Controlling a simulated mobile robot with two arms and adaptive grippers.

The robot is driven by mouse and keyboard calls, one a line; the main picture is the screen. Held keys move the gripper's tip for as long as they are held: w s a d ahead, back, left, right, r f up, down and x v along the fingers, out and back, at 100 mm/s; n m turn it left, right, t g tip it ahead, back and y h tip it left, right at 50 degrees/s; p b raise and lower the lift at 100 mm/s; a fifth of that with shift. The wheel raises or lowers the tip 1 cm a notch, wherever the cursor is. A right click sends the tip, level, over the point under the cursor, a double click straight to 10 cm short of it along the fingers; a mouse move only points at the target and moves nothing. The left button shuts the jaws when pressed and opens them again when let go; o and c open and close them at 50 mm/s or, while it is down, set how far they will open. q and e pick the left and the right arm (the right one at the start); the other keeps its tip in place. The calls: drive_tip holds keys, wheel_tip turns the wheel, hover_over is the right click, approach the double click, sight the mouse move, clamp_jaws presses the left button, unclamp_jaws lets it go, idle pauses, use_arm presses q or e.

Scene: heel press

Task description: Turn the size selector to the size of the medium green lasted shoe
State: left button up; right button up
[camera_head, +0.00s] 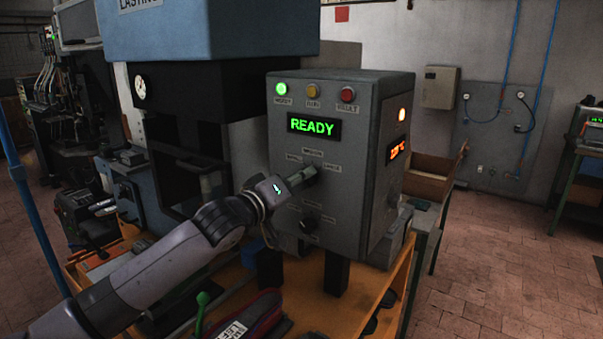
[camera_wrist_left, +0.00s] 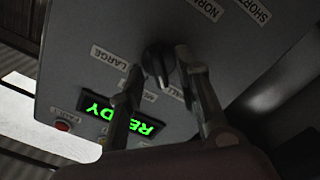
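The size selector (camera_wrist_left: 155,60) is a dark knob with a pale mark, on the front of the grey control box (camera_head: 345,210). In the left wrist view, a LARGE label (camera_wrist_left: 108,58) is clear; the MEDIUM and SMALL labels are partly hidden by my fingers. The pale mark points towards the MEDIUM and SMALL side; I cannot tell which. My left gripper (camera_wrist_left: 159,62) is at the selector, open, with one finger on each side of the knob and small gaps visible. In the head view it (camera_head: 305,178) covers the knob. My right gripper is out of view. No green shoe is clearly recognisable.
A second knob (camera_head: 308,225) sits lower on the box. A READY display (camera_head: 314,126) and a lit green lamp (camera_head: 282,89) are above. The blue and black press (camera_head: 205,60) stands left. A dark red labelled object (camera_head: 250,318) lies on the orange bench (camera_head: 335,308).

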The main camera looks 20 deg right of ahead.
use_arm(q)
drive_tip(key=shift+w+d, duration=0.25)
drive_tip(key=shift+d, duration=0.05)
drive_tip(key=shift+c, duration=0.3)
clamp_jaws()
